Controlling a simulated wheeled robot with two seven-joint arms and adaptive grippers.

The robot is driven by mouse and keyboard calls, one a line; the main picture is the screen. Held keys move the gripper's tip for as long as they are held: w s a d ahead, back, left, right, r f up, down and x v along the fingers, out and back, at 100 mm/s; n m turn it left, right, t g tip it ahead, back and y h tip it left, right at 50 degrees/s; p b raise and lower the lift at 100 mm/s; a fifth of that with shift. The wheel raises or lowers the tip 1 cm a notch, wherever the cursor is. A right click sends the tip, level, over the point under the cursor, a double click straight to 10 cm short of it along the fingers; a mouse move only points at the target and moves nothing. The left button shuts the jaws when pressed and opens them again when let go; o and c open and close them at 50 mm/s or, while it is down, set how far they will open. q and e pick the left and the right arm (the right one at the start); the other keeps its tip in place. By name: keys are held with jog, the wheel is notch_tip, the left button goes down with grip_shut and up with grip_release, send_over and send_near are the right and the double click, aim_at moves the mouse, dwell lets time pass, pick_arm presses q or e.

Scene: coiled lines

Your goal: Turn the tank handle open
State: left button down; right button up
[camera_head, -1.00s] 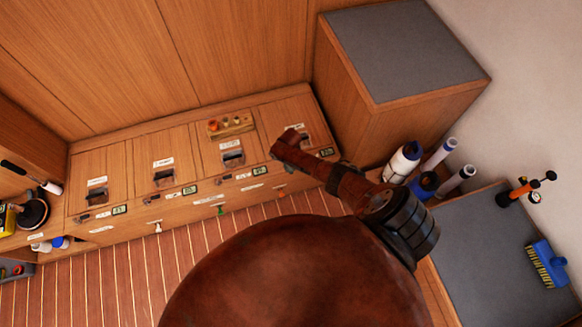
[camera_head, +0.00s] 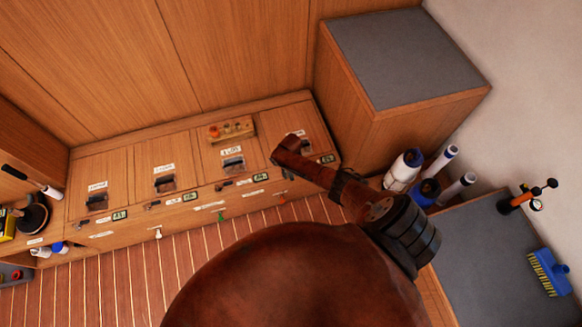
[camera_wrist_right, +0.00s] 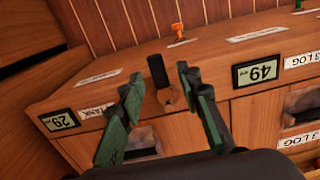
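The tank handle is a black lever (camera_wrist_right: 158,72) on a copper-brown base (camera_wrist_right: 172,99), standing on the front edge of the bench in the right wrist view. A white label reading "TANK" (camera_wrist_right: 95,111) is close by. My right gripper (camera_wrist_right: 160,84) has two green fingers spread wide apart, one on each side of the handle. I see no clear contact between the fingers and the lever. In the head view my brown right arm reaches over the bench's right end and hides most of the gripper. My left gripper is not in view.
The wooden bench (camera_head: 130,178) has several lidded bays with small digital displays (camera_head: 260,178). Orange (camera_wrist_right: 177,30) and green (camera_head: 221,217) knobs are on its lower front.

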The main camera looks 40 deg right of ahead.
notch_tip(320, 180, up, 11)
dwell(0.4)
dwell(0.4)
jog(key=s+d+f+n, duration=0.2)
jog(key=s+f, duration=1.9)
jog(key=f, duration=0.1)
jog(key=s+a+f+n, duration=0.1)
jog(key=s+a+f, duration=0.1)
jog(key=s, duration=0.8)
jog(key=s+a+f+n, duration=0.1)
jog(key=s+f, duration=0.4)
jog(key=s, duration=0.6)
jog(key=s+a+f+n, duration=0.2)
jog(key=s+a+f, duration=0.1)
jog(key=s, duration=0.7)
jog(key=shift+s+a+f+t, duration=0.2)
jog(key=shift+a+f+t, duration=0.1)
jog(key=shift+a, duration=0.3)
jog(key=shift+c, duration=0.4)
